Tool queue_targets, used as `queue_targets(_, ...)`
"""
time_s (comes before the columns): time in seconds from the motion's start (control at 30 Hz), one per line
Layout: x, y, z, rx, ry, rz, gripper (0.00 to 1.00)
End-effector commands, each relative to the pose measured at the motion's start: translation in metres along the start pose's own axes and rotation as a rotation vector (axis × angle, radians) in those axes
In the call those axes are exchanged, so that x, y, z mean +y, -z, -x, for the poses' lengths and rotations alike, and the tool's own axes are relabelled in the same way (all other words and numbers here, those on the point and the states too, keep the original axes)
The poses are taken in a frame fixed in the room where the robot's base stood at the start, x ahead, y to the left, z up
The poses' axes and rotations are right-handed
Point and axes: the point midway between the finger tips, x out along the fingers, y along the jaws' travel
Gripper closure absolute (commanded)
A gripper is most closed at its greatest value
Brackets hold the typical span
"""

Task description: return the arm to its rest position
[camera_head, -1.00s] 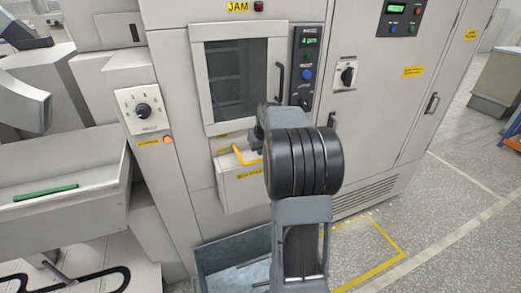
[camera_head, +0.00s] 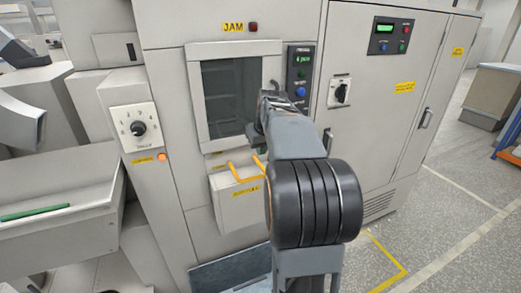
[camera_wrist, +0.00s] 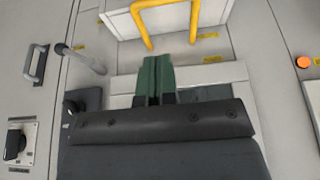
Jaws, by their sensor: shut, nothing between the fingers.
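My gripper (camera_wrist: 155,78) shows in the wrist view as two dark green fingers close together, with nothing between them. The fingers point toward the white drawer front with the yellow handle (camera_wrist: 168,12), and they appear apart from it. In the head view my arm reaches up in front of the machine, with its black ribbed joint low at the centre right. The arm's end is near the lower right corner of the windowed door, above the yellow drawer handle (camera_head: 236,172). The fingertips are not clear in the head view.
The windowed door (camera_head: 222,97) is closed under the JAM label. A white drawer (camera_head: 238,205) projects below it. A blue-grey bin (camera_head: 225,272) stands on the floor beneath. A green rod (camera_head: 35,212) lies in the left trough.

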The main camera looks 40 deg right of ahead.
Motion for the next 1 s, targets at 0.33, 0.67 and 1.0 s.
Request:
queue_targets(0.33, 0.000, 0.000, 0.000, 0.000, 0.000, -0.005, 1.00)
queue_targets(0.67, -0.042, -0.074, -0.035, -0.094, -0.010, -0.132, 1.00)
queue_targets(1.0, -0.151, -0.207, -0.031, -0.103, 0.030, 0.066, 1.00)
